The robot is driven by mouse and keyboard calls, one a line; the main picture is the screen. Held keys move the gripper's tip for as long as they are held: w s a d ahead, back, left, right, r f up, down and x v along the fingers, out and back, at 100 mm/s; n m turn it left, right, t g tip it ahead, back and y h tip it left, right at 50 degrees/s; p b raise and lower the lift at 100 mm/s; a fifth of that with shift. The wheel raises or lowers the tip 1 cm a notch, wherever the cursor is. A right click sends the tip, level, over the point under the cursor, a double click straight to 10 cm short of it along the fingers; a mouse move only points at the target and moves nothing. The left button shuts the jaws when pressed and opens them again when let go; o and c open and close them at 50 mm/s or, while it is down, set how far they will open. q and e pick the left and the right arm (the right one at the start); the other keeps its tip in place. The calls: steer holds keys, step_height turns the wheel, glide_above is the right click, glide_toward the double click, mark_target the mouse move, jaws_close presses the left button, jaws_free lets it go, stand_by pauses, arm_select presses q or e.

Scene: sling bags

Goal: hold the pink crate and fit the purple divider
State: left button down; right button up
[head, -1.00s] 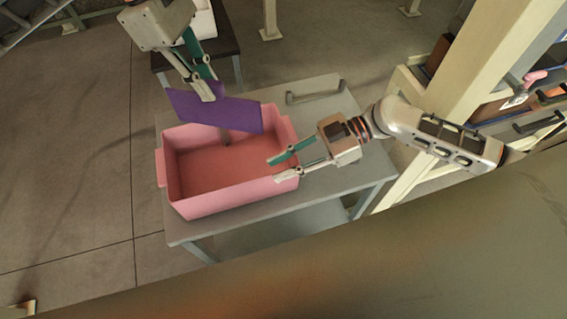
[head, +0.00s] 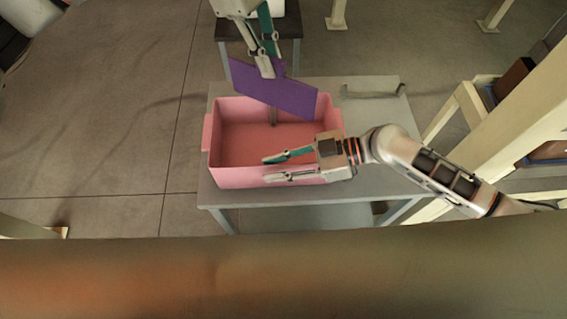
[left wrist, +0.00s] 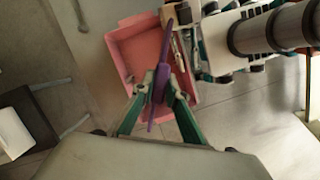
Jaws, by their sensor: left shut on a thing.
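The pink crate (head: 232,178) stands open on a grey table, with its inside largely bare. My left gripper (head: 267,68) is shut on the upper edge of the purple divider (head: 288,95). The divider is tilted and shows in front of the crate's back wall; its exact height is unclear. The left wrist view shows the divider edge-on (left wrist: 162,82) between the fingers, with the crate (left wrist: 135,50) beyond. My right gripper (head: 267,169) has its fingers apart at the crate's front right, one over the interior and one along the front rim. Contact there is unclear.
The grey table (head: 385,120) has free room right of the crate, with a grey handle-like bar (head: 372,90) at its back right. A dark small table (head: 288,28) with a white bin stands behind. Pale frame posts (head: 500,130) rise at the right.

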jaws_close()
steer(key=shift+o, duration=0.3)
jaws_free()
steer(key=shift+d, duration=0.1)
steer(key=v, duration=1.1)
steer(key=shift+d+r, duration=0.15)
steer(key=shift+d, duration=0.25)
arm_select(q)
steer(key=shift+s, duration=0.15)
arm_select(e)
steer(key=shift+s, duration=0.15)
